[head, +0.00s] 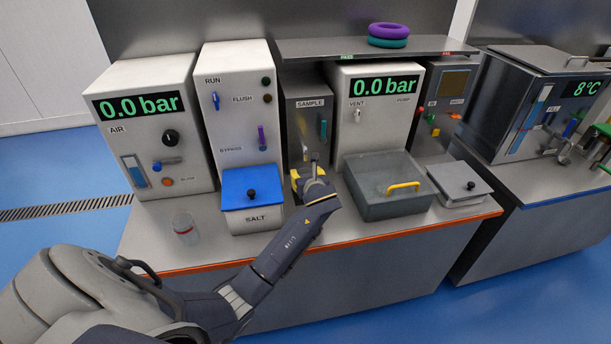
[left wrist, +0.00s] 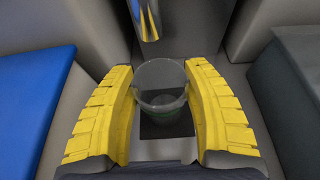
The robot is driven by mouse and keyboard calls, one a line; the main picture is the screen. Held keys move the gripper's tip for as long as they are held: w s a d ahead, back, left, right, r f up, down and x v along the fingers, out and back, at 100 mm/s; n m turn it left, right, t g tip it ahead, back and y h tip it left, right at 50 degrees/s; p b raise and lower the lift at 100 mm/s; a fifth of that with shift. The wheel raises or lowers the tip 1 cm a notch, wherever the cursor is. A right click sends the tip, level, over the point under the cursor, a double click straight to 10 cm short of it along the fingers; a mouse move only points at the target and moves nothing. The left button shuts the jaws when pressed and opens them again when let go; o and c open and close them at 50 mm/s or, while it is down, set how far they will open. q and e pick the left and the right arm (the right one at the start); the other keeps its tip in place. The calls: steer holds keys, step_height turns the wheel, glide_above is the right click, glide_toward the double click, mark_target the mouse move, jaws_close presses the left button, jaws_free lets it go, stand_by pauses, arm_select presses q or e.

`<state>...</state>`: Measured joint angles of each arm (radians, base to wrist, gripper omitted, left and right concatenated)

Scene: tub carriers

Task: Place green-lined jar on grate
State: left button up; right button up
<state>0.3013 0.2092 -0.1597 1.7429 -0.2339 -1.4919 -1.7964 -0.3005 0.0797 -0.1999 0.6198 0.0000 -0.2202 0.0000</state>
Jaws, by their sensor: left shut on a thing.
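My left gripper (head: 305,180) reaches in at the SAMPLE unit (head: 308,118), between the SALT box and the grey lidded box. In the left wrist view its yellow pads are shut on a clear jar with a green line (left wrist: 162,104), one pad on each side. The jar looks upright, and its mouth faces the camera. A dark square, apparently the grate (left wrist: 168,128), shows below and around the jar's base. I cannot tell whether the jar touches it. A metal spout (left wrist: 146,20) is just beyond the jar. In the head view the gripper hides the jar. My right gripper is not in view.
The SALT box (head: 252,215) with a blue lid stands close left of the gripper. The grey lidded box (head: 385,205) with a yellow handle is close right. A red-lined jar (head: 184,228) stands at the bench's left. Bench room is free around that jar.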

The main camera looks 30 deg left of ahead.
arm_select(q)
steer(key=o, duration=1.2)
steer(key=shift+f, duration=0.15)
steer(key=shift+r, duration=0.2)
steer(key=v, duration=1.2)
